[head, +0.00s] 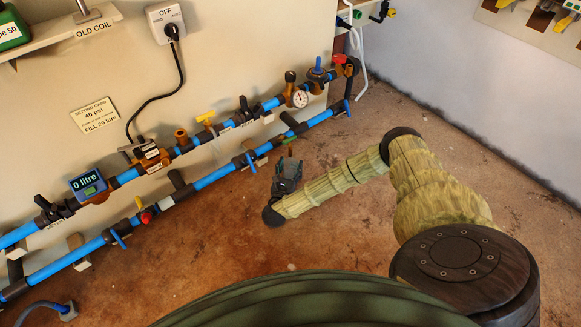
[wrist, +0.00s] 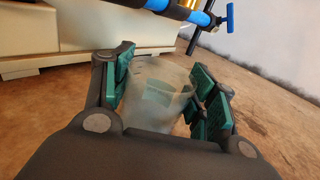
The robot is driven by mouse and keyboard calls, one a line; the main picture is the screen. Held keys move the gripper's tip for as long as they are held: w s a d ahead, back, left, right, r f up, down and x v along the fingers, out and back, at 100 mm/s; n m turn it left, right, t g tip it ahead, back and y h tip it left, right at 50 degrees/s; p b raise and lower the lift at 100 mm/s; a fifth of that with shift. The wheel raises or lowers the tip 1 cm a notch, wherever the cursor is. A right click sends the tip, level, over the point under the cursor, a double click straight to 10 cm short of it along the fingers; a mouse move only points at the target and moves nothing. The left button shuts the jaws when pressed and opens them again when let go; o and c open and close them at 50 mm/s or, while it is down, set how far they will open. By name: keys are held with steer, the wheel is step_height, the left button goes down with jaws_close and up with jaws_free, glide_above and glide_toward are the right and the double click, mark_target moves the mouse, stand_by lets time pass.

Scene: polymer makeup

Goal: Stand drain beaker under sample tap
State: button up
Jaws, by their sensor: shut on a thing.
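My gripper (head: 287,172) is low over the brown floor, just in front of the lower blue pipe in the head view. In the wrist view my gripper (wrist: 166,85) is shut on a clear, pale beaker (wrist: 158,92), with green finger pads on both sides of it. The beaker looks roughly upright and empty. In the head view it is hidden by my gripper. Blue pipe ends and a blue handle (wrist: 230,17) show above and beyond the beaker. Several taps and valves sit along the pipes; I cannot tell which is the sample tap.
Two blue pipes run along the wall, with a 0 litre meter (head: 88,185), a gauge (head: 300,98) and a lower pipe with blue levers (head: 251,162). A switch box (head: 166,22) reads OFF. Open floor (head: 215,235) lies in front of the pipes.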

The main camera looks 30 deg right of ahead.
steer(key=o, duration=1.2)
steer(key=shift+c, duration=0.2)
steer(key=v, duration=1.1)
steer(key=shift+f, duration=0.15)
steer(key=shift+s+a, duration=0.3)
steer(key=shift+s, duration=0.05)
